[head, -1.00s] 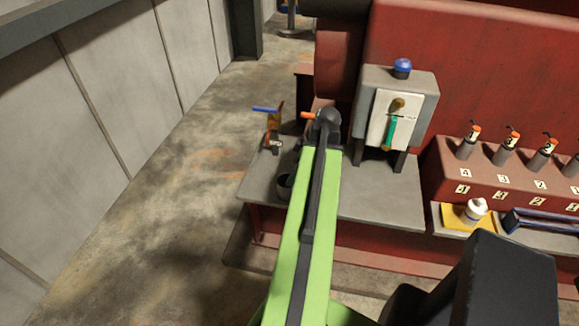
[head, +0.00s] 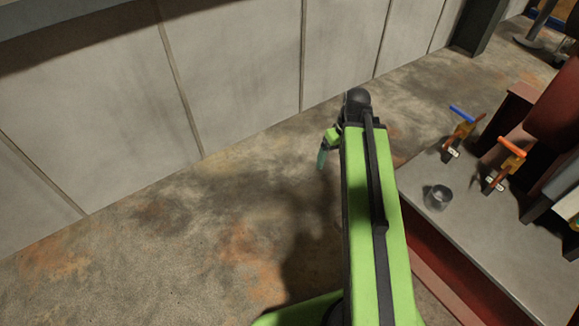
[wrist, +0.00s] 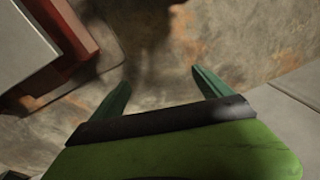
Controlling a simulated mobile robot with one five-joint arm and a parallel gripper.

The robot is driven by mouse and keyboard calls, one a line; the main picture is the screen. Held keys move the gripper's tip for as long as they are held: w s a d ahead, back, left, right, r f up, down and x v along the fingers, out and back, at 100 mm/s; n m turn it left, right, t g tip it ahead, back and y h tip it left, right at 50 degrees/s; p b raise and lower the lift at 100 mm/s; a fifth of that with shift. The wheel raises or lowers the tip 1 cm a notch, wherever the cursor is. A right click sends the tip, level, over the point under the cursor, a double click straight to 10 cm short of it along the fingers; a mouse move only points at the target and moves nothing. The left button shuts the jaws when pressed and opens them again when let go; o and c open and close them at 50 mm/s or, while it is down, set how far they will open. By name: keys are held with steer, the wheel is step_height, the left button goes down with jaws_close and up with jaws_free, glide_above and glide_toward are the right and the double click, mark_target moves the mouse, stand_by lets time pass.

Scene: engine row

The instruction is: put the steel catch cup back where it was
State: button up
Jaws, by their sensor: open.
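The steel catch cup (head: 437,197) stands upright on the grey shelf (head: 490,255) of the red engine, near its left edge in the head view. My gripper (head: 322,160) is off to the left of the cup, out over the concrete floor and apart from the shelf. In the wrist view my gripper (wrist: 160,85) has its two green fingers spread, with only bare floor between them. The cup does not show in the wrist view.
A valve with a blue handle (head: 462,114) and one with an orange handle (head: 511,147) stand on the shelf behind the cup. A grey panelled wall (head: 240,60) runs along the far side. The floor (head: 180,230) between is clear.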

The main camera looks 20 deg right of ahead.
steer(key=w+a+m+h, duration=0.1)
steer(key=a, duration=1.6)
steer(key=shift+w+a+g, duration=0.3)
steer(key=shift+a, duration=0.05)
steer(key=shift+f, duration=0.1)
